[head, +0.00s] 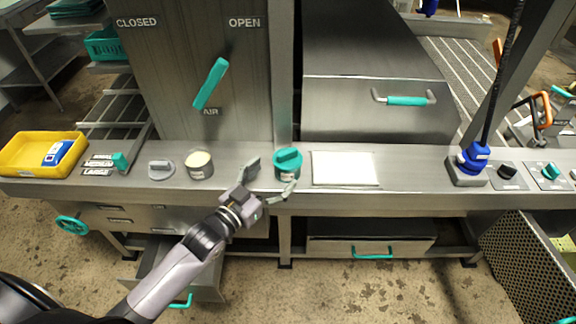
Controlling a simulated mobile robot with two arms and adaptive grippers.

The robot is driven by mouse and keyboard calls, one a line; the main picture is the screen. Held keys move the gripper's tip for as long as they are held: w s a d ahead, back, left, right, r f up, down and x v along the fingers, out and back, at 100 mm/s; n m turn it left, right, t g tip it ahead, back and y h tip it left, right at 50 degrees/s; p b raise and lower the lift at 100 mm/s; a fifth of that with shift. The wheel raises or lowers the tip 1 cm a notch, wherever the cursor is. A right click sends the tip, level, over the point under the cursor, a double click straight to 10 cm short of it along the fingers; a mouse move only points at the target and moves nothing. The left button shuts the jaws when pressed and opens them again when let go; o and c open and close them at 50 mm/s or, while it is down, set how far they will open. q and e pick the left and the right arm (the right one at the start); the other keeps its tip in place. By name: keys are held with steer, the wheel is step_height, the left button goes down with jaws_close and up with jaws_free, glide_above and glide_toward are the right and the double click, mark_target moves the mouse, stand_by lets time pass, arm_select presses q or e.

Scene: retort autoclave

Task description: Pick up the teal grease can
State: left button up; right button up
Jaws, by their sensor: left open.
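The teal grease can (288,162) stands upright on the steel counter, with a teal top and a darker body. My left gripper (270,178) is open just in front of it and to its left. One finger points up at the can's left side, and the other lies in front of the can's lower right. I cannot tell whether either finger touches it. My right gripper is not in view.
A grey round tin (199,166) with a pale top and a grey lid (161,169) stand left of the gripper. A white sheet (345,168) lies right of the can. A yellow tray (22,152) is at far left, a blue-based lever (472,160) at right.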

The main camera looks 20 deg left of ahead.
mark_target(288, 158)
arm_select(q)
steer(key=shift+w+d, duration=0.2)
steer(key=shift+w, duration=0.4)
steer(key=p+x, duration=0.1)
steer(key=x, duration=0.3)
steer(key=shift+w+d+r, duration=0.15)
steer(key=shift+r, duration=0.05)
steer(key=shift+w+d+f, duration=0.15)
steer(key=shift+w, duration=0.25)
steer(key=shift+c, duration=0.5)
steer(key=c, duration=1.6)
